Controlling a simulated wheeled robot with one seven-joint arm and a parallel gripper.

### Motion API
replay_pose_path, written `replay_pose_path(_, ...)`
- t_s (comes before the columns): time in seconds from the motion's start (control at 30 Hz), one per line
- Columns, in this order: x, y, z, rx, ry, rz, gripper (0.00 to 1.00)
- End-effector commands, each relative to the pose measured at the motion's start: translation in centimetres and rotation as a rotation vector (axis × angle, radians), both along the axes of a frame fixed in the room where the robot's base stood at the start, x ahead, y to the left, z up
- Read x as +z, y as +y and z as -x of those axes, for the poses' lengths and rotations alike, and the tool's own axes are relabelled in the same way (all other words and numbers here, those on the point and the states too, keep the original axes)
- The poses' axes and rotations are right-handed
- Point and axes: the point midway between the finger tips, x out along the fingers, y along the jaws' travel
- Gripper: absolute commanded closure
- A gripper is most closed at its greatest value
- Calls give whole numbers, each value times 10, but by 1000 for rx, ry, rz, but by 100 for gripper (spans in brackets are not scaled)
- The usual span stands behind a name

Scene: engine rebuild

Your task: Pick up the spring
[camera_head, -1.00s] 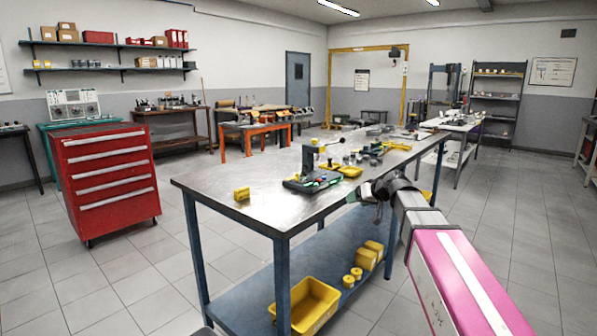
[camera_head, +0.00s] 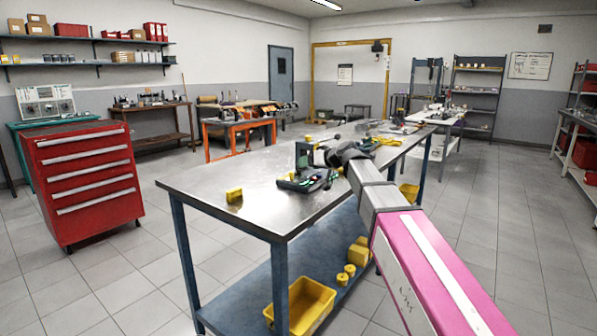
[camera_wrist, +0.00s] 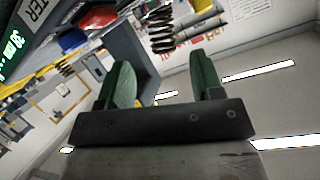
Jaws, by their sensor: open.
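In the wrist view, a dark coil spring (camera_wrist: 161,30) shows at top centre, just beyond my fingertips. A second, smaller dark coil (camera_wrist: 66,70) shows at the left. My gripper (camera_wrist: 163,78) is open, with its two green fingers apart and nothing between them. The near spring lies ahead of the gap and looks apart from the fingers. I cannot make out the springs in that view.
A yellow block (camera_head: 234,196) sits on the bench's near left part, and a dark tray (camera_head: 300,183) with small tools is beside my arm. A yellow bin (camera_head: 303,306) is on the lower shelf. A red drawer cabinet (camera_head: 88,180) stands left. The bench's left surface is mostly clear.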

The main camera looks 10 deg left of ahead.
Motion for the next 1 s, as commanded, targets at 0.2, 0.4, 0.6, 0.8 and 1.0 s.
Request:
replay_pose_path(0.2, -7, 22, -9, 1, 2, 0, 40)
replay_pose_path(0.4, -15, 42, -18, 0, 1, 0, 40)
replay_pose_path(0.6, -16, 43, -18, -1, 1, 0, 40)
replay_pose_path(0.8, -16, 43, -18, -1, 1, 0, 92)
replay_pose_path(1.0, -16, 43, -18, 0, 1, 0, 97)
